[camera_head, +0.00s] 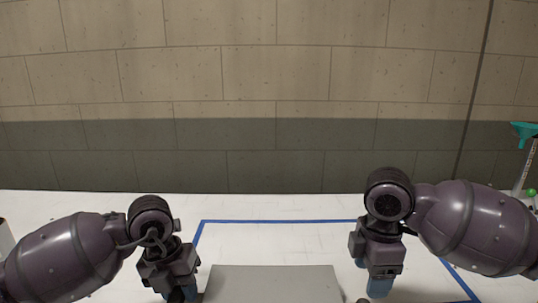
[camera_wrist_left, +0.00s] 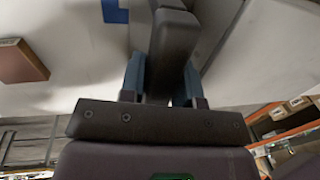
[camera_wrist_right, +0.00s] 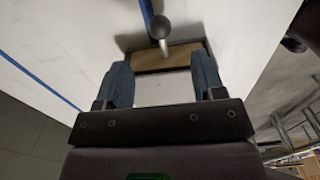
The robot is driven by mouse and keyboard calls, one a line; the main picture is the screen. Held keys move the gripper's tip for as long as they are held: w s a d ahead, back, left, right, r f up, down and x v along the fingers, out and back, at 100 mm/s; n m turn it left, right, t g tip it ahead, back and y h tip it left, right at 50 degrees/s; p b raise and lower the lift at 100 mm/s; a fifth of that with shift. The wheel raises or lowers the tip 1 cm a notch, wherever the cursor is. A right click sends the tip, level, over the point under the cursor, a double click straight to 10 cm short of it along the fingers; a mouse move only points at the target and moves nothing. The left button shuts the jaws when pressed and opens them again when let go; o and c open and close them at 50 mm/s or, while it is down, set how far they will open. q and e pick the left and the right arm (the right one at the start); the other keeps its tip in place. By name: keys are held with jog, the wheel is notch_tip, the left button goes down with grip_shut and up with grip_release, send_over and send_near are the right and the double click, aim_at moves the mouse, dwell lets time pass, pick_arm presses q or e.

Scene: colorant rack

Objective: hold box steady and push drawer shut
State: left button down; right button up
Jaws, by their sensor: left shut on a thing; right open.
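The grey box (camera_head: 275,285) shows its flat top at the bottom middle of the head view; its lower part is out of frame. My left gripper (camera_head: 178,296) is at its left side. In the left wrist view its blue fingers (camera_wrist_left: 162,85) are shut on a dark grey bar-like part (camera_wrist_left: 172,45) of the box. My right gripper (camera_head: 381,287) is at the right of the box, pointing down. In the right wrist view it is open and empty (camera_wrist_right: 162,80). Beyond its fingertips are a round grey knob (camera_wrist_right: 160,27) and the drawer's tan inside (camera_wrist_right: 165,58).
Blue tape (camera_head: 280,221) marks an area on the white table (camera_head: 100,205). A teal-topped stand (camera_head: 524,130) is at the far right. A brown box (camera_wrist_left: 20,62) shows in the left wrist view. A block wall is behind. The table behind the box is clear.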

jog(key=shift+r, duration=1.25)
pick_arm(q)
jog(key=c, duration=0.8)
grip_release()
jog(key=shift+o, duration=0.2)
